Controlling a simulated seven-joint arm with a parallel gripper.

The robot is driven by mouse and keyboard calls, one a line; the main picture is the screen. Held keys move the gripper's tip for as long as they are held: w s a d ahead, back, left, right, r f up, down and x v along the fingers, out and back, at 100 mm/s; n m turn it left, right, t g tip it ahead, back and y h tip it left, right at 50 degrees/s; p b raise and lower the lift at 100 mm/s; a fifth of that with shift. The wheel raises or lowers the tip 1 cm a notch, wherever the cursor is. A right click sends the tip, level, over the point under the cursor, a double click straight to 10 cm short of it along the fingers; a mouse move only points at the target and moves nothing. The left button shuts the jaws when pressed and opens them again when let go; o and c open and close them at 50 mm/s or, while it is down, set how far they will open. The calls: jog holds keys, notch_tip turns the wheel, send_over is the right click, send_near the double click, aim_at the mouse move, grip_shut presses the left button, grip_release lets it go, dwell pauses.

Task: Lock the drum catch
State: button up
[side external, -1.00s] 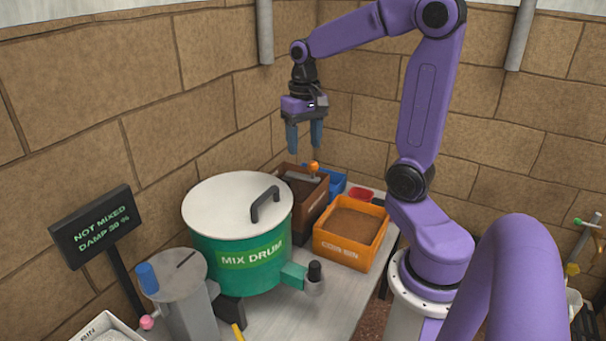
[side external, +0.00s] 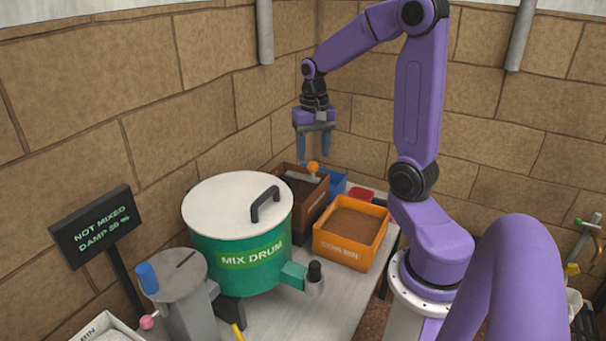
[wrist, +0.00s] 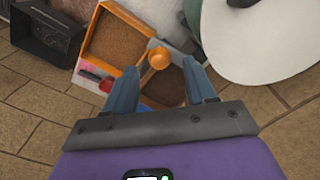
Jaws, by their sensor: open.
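The green mix drum (side external: 212,250) stands on the table with its white lid (side external: 222,205) on and a dark handle on top. A green bracket (side external: 293,274) with a grey, black-topped knob (side external: 315,278) sticks out at its lower right; I cannot tell whether this is the catch or how it is set. My gripper (side external: 315,157) is open and empty, pointing down behind and right of the drum. An orange ball knob (side external: 313,167) on a grey piece sits close below it. In the wrist view the ball (wrist: 158,58) shows between the fingers (wrist: 163,75).
A brown bin (side external: 318,205) stands right behind the drum, beside an orange coir bin (side external: 350,265) and a blue bin (side external: 337,182). A grey cylinder stand (side external: 180,280) and a display (side external: 97,228) reading "NOT MIXED" are at left. Front table space is partly clear.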

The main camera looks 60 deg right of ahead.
aim_at(313, 164)
jog(key=shift+f, duration=0.4)
jog(key=shift+f, duration=0.1)
jog(key=shift+f, duration=1.9)
jog(key=c, duration=0.6)
